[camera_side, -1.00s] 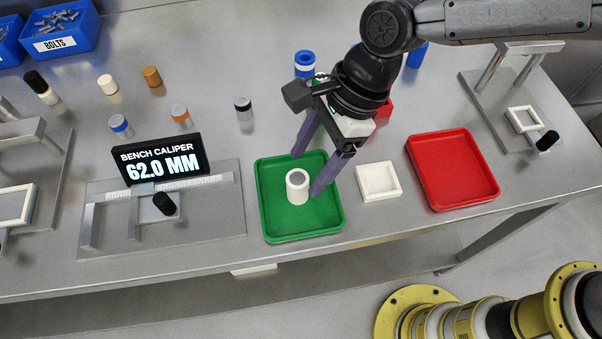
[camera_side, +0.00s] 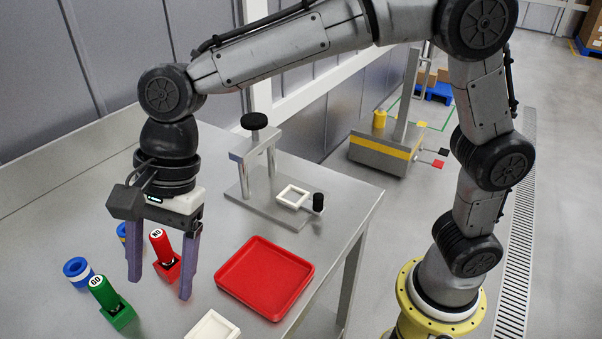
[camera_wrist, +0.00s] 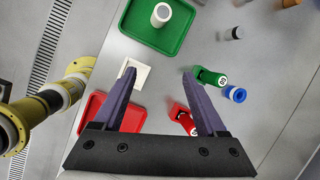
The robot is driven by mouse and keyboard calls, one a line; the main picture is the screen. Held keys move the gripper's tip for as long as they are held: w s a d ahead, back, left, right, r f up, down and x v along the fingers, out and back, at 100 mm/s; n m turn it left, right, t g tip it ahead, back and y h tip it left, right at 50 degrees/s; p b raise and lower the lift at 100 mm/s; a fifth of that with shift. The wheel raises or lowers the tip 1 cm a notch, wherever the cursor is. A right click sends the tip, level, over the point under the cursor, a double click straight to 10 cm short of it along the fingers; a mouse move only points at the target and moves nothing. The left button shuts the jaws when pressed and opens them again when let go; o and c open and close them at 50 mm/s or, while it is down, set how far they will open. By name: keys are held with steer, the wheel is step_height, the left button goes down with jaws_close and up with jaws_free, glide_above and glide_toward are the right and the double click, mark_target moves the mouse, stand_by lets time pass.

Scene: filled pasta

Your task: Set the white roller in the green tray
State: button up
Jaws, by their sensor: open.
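The white roller (camera_wrist: 160,16), with a grey end face, stands in the green tray (camera_wrist: 131,24) at the top of the wrist view. It looks upright. The tray and roller are outside the side view. My gripper (camera_side: 160,288) is open and empty, fingers pointing down, above the bench near the gauges. In the wrist view its two purple fingers (camera_wrist: 159,73) are spread wide, with nothing between them but bench and part of a white square holder. The roller is well beyond the fingertips and apart from them.
A red tray (camera_side: 265,277) lies right of my gripper, near the white square holder (camera_side: 213,327). A green GO gauge (camera_side: 110,300), a red gauge (camera_side: 165,262) and a blue ringed cylinder (camera_side: 78,270) stand close to my fingers. A metal stand (camera_side: 262,195) is behind.

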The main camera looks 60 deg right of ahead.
steer(key=s+d+r+n+t+h, duration=0.1)
steer(key=s+d+n, duration=0.1)
steer(key=d, duration=0.5)
steer(key=s+d+r+n+t, duration=0.1)
steer(key=d+r+n, duration=0.15)
steer(key=d, duration=0.45)
steer(key=s+d+r+n+t+h, duration=0.1)
steer(key=s+d+n, duration=0.1)
steer(key=d, duration=0.5)
steer(key=s+d+f+n+t+h, duration=0.1)
steer(key=s+d+f+n, duration=0.1)
steer(key=s+d, duration=0.3)
steer(key=s+d+f+n+t+h, duration=0.1)
steer(key=s+d+f+n, duration=0.1)
steer(key=s+d+n, duration=0.3)
steer(key=shift+s+d+f, duration=0.25)
steer(key=shift+d, duration=0.8)
